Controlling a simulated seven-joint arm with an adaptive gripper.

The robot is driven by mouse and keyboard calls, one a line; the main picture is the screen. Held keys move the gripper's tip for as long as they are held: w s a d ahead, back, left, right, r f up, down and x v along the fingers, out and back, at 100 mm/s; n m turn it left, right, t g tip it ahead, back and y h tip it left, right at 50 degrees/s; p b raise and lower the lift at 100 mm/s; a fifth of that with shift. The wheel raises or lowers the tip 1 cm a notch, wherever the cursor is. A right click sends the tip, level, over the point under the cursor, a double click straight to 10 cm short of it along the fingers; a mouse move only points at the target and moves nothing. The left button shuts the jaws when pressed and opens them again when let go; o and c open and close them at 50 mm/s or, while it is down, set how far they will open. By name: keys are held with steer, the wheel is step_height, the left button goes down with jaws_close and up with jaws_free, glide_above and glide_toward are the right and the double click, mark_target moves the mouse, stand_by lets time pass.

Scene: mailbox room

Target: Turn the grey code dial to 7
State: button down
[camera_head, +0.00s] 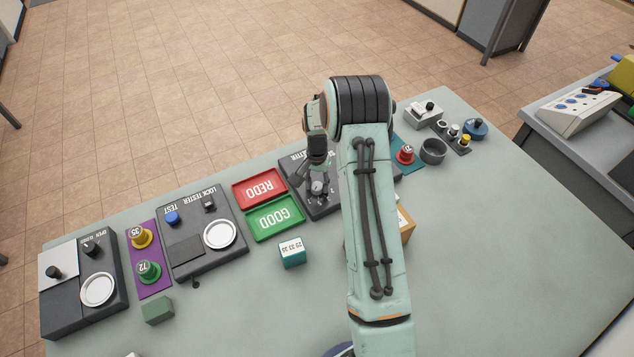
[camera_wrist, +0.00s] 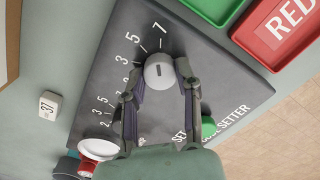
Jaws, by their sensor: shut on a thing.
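The grey code dial (camera_wrist: 160,73) sits on the dark setter panel (camera_wrist: 215,72). My gripper (camera_wrist: 162,76) is shut on the dial, one finger on each side of it. The numerals 3, 5 and 7 (camera_wrist: 162,28) are printed around the dial, with 7 above it in the wrist view. A short dark mark shows on the dial's top, roughly upright in the picture; I cannot tell exactly which numeral it points to. In the head view my gripper (camera_head: 318,184) is down at the setter panel (camera_head: 297,162), partly hidden by my arm.
A second number scale and a white round plate (camera_wrist: 97,148) lie on the panel's left side in the wrist view. A green button (camera_wrist: 208,127) is right of my fingers.

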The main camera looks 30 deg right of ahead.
mark_target(317, 186)
steer(key=shift+m, duration=0.6)
steer(key=c, duration=0.8)
jaws_free()
step_height(317, 186, up, 12)
